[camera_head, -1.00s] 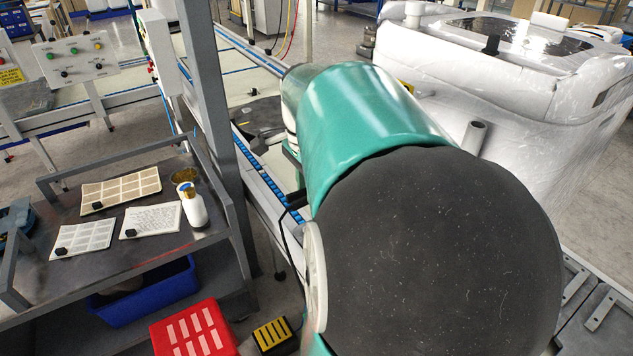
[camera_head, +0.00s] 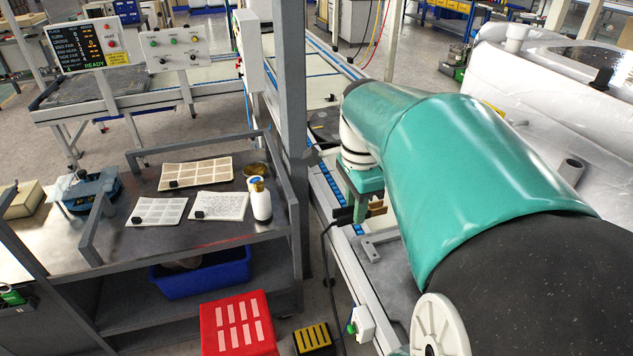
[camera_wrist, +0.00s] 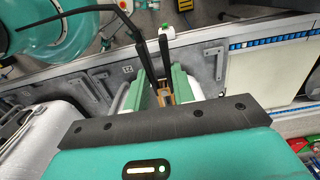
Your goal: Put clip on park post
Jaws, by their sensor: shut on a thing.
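My gripper (camera_head: 362,190) hangs from my green arm above the grey bench strip. Its green fingers show in the wrist view (camera_wrist: 164,88), shut on the clip. The clip has a brown body (camera_head: 377,209) and long black jaws (camera_wrist: 142,55) that point away from my palm. A black cable (camera_head: 330,260) runs from the clip down towards the floor; it also shows in the wrist view (camera_wrist: 80,11). I cannot tell for sure which thing is the park post. A short grey upright tube (camera_head: 571,170) stands by the white wrapped machine at right, apart from the clip.
A white box with a green knob (camera_head: 361,325) sits near the front of the strip. A grey column (camera_head: 293,110) stands left of my arm. A cart (camera_head: 180,235) holds cards and a white bottle (camera_head: 261,203). A red box (camera_head: 239,325) is on the floor side.

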